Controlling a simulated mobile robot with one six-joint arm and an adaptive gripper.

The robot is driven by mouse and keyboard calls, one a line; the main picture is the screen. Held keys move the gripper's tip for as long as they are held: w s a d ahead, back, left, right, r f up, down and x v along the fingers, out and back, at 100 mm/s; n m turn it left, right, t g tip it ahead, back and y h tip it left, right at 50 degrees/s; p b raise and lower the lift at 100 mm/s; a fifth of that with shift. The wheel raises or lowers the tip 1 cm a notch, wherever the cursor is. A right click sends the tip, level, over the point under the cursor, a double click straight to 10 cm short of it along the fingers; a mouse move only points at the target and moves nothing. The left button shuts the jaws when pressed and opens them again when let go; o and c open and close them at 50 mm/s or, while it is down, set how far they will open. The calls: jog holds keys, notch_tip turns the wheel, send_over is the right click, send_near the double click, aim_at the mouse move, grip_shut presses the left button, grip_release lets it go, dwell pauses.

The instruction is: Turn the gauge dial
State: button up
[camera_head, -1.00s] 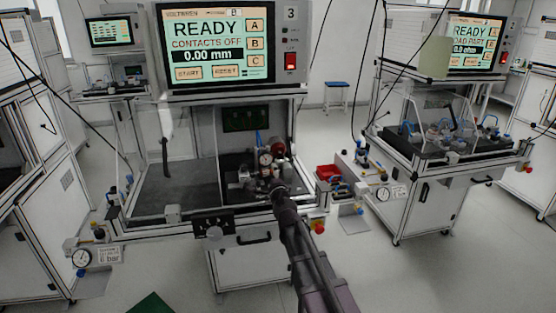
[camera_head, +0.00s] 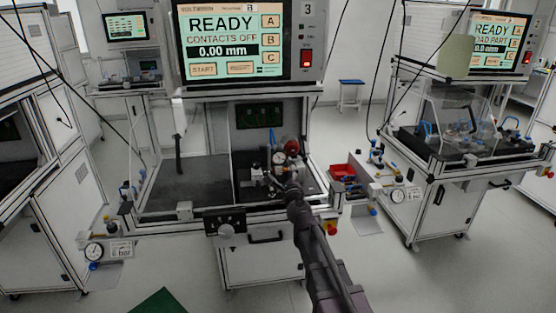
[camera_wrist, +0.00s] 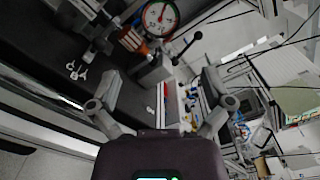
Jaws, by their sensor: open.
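The gauge dial (camera_wrist: 161,18) shows at the top of the wrist view, a round white face with a red rim and a red needle. In the head view the small gauge (camera_head: 279,158) stands on the dark fixture in the middle station. My gripper (camera_wrist: 150,85) is open and empty, its two fingers spread wide. The gauge lies beyond the fingertips and apart from them. In the head view my gripper (camera_head: 292,190) is just in front of the fixture, small and partly merged with it, so its fingers are hard to make out.
A black-knobbed lever (camera_wrist: 187,47) stands beside the gauge, near the right finger. The station's screen (camera_head: 233,40) reads READY, CONTACTS OFF, 0.00 mm. A red bin (camera_head: 343,172) sits right of the fixture. The dark mat (camera_head: 190,188) on the left is clear.

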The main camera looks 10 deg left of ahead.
aim_at(280, 158)
jog(key=x, duration=1.3)
jog(key=c, duration=0.9)
